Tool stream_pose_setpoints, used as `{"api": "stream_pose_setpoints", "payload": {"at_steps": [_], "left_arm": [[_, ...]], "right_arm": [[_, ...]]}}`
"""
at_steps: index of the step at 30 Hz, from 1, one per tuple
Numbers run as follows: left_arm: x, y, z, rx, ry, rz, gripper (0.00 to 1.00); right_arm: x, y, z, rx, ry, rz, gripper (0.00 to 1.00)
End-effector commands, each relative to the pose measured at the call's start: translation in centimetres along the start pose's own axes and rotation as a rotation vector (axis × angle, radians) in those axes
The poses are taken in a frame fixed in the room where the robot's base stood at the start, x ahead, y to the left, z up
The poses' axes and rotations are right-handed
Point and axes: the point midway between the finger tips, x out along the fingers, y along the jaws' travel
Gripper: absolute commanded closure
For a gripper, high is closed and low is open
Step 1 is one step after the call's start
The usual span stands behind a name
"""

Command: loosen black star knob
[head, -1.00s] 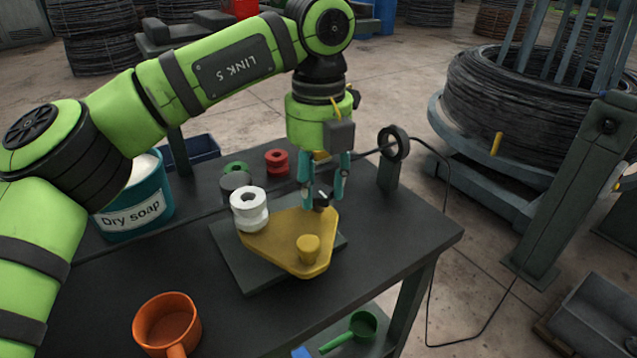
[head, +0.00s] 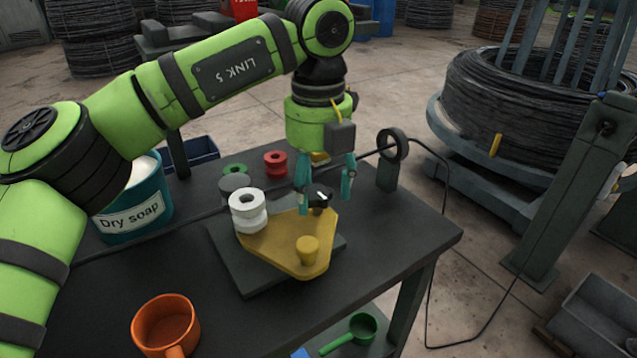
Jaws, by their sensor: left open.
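The black star knob (head: 319,195) sits at the far right corner of a yellow plate (head: 280,245) on a dark base (head: 240,273) on the table. A small white mark shows on the knob. My left gripper (head: 325,196) points down with its teal fingers apart, one to each side of the knob. I cannot tell whether either finger touches it. A white grooved roller (head: 248,210) and a yellow post (head: 308,250) stand on the same plate. My right gripper is not in view.
An orange mug (head: 166,325) and a dry soap bucket (head: 133,205) stand on the left.

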Motion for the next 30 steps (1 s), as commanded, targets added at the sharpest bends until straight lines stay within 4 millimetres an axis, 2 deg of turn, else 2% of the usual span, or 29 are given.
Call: {"api": "stream_pose_setpoints", "payload": {"at_steps": [5,12,18,30], "left_arm": [[-1.4,0.0,0.1,-0.003,-0.006,0.0,0.34],[-5.1,-0.1,0.0,-0.002,-0.005,0.0,0.34],[-7.3,-0.1,0.0,-0.002,-0.002,0.0,0.34],[-8.0,-0.1,-0.1,0.001,0.0,0.001,0.34]], "right_arm": [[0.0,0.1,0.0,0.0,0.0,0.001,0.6],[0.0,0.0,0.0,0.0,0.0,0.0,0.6],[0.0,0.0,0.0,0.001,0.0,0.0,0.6],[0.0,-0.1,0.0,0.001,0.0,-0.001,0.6]]}}
